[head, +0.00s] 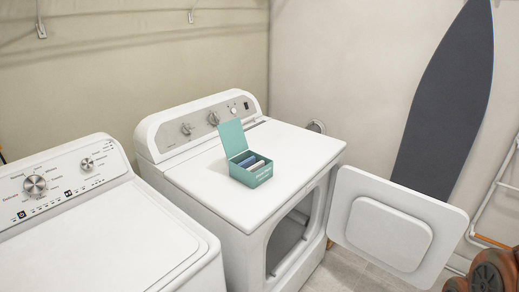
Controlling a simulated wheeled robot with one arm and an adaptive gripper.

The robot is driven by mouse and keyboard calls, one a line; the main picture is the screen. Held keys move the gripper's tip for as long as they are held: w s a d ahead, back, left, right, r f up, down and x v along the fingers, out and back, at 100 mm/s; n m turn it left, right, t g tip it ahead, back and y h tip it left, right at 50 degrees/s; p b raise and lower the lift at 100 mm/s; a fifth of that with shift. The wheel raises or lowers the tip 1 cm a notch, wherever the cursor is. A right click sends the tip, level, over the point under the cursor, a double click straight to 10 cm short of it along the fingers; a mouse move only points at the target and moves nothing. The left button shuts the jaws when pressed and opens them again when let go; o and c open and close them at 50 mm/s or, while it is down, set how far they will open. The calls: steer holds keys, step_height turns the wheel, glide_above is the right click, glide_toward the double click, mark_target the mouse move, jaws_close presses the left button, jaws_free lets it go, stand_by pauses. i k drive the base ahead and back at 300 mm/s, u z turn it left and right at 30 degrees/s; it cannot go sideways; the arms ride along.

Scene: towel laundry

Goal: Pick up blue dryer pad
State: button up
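A small teal box (252,180) with its lid (233,138) open stands on top of the dryer (215,195). Several pads stand in the box. A blue dryer pad (246,160) is at the back left of the box, with paler pads (257,166) in front of it. Only the upper parts of the pads show; the box walls hide the rest.
The dryer's door (398,230) hangs open to the right, its drum opening (290,240) facing front. A washer (95,230) stands at the left. A dark ironing board (445,100) leans on the right wall. The dryer top around the box is clear.

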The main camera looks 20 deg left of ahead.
mark_target(245, 164)
steer(key=i, duration=2.05)
steer(key=u, duration=3)
